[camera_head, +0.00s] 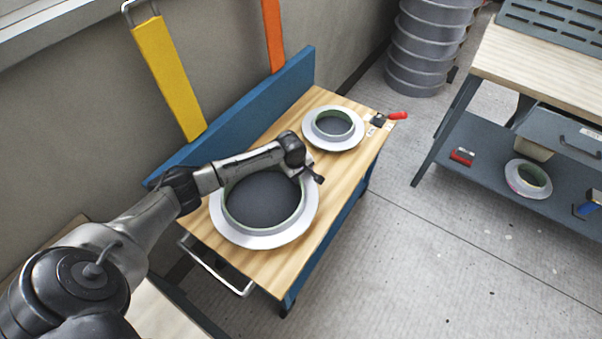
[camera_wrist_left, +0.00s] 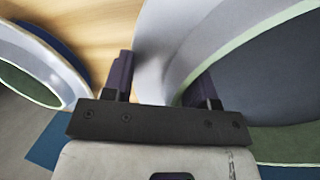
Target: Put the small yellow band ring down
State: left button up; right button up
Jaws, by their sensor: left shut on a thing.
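My left gripper (camera_head: 316,177) is at the right-hand rim of the large pale grey ring (camera_head: 240,240), which has a green band inside and lies around a dark disc on the wooden-topped bench. In the left wrist view the fingers (camera_wrist_left: 160,88) are on either side of this ring's wall (camera_wrist_left: 166,50), shut on it. A smaller ring (camera_head: 346,144) lies farther back on the same bench, apart from the gripper. Its band looks green, and it shows at the left of the wrist view (camera_wrist_left: 48,65). I see no yellow band on any ring. My right gripper is out of view.
A red-handled tool (camera_head: 397,116) lies at the bench's (camera_head: 345,178) far right corner. A blue board (camera_head: 290,85) stands along its wall side. Another ring (camera_head: 517,183) lies on the right-hand workbench's lower shelf (camera_head: 460,185). Floor between the benches is clear.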

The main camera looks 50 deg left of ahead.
pick_arm(q)
jog(key=o, duration=0.9)
jog(key=shift+f, duration=0.15)
jog(key=o, duration=0.5)
jog(key=shift+r, duration=0.25)
jog(key=p+v, duration=0.4)
jog(key=v, duration=0.8)
